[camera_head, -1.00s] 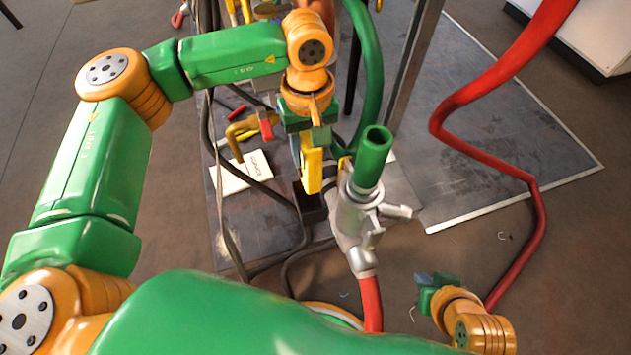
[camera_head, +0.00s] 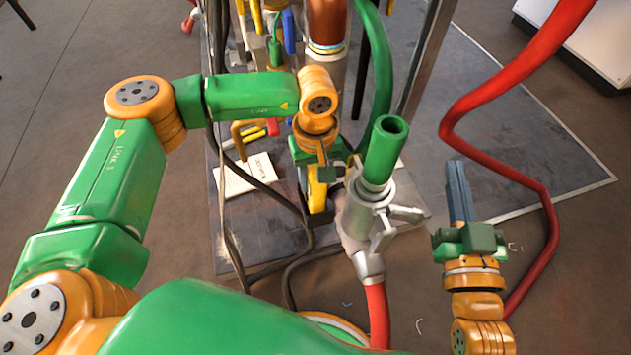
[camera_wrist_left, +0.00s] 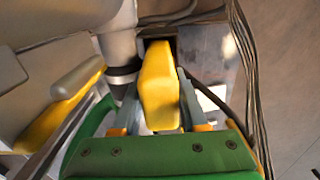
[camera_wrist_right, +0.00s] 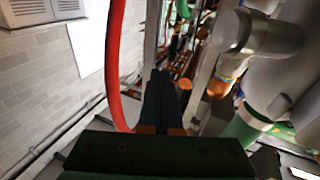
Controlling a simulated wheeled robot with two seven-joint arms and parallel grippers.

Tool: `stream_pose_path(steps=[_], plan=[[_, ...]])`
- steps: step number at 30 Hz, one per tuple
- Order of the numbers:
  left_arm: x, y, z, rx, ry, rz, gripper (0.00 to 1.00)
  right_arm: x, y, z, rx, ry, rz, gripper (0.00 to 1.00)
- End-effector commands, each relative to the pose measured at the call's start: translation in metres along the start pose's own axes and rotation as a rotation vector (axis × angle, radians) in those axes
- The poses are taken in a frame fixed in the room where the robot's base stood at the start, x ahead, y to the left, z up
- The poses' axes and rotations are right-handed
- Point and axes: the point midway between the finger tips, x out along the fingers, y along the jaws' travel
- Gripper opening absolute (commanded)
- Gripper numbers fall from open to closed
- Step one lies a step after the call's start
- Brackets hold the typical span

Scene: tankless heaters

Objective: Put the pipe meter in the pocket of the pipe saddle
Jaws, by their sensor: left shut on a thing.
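The yellow pipe meter (camera_head: 317,195) is between the fingers of my left gripper (camera_head: 318,172), which is shut on it. It also shows in the left wrist view (camera_wrist_left: 158,90), roughly upright with its far end at a dark opening. That opening seems to be the pocket of the dark pipe saddle (camera_head: 326,232), beside the grey metal pipe fitting. I cannot tell how far the meter's end is inside it. My right gripper (camera_head: 459,190) is shut and empty, with its fingers together, to the right of the pipe fitting; the fingers also show in the right wrist view (camera_wrist_right: 160,98).
A grey pipe fitting (camera_head: 360,215) with a green top (camera_head: 386,150) stands just right of my left gripper. A red pipe (camera_head: 490,85) bends down at the right. Dark cables (camera_head: 222,220) and a white card (camera_head: 245,177) lie left of the meter.

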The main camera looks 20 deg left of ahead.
Motion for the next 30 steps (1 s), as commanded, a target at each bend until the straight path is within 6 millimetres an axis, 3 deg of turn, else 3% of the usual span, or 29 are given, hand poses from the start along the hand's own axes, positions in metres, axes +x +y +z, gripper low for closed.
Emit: stream_pose_path(steps=[4,23,24,27,30], plan=[[0.007,0.0,0.0,0.0,0.0,0.0,0.0,0.0,-0.002,-0.017,-0.001,0.092,-0.005,0.0],[0.009,0.0,0.0,0.001,0.001,0.001,0.0,-0.001,-0.003,-0.029,-0.002,0.155,-0.007,0.0],[0.009,0.0,0.0,0.001,0.0,0.0,0.45,-0.001,-0.003,-0.03,-0.002,0.159,-0.007,0.0],[0.009,0.0,0.0,0.001,0.0,0.0,0.72,-0.001,-0.003,-0.03,-0.002,0.162,-0.007,0.0],[0.009,0.0,0.0,0.001,0.0,0.0,0.72,-0.001,-0.003,-0.03,-0.002,0.162,-0.007,0.0]])
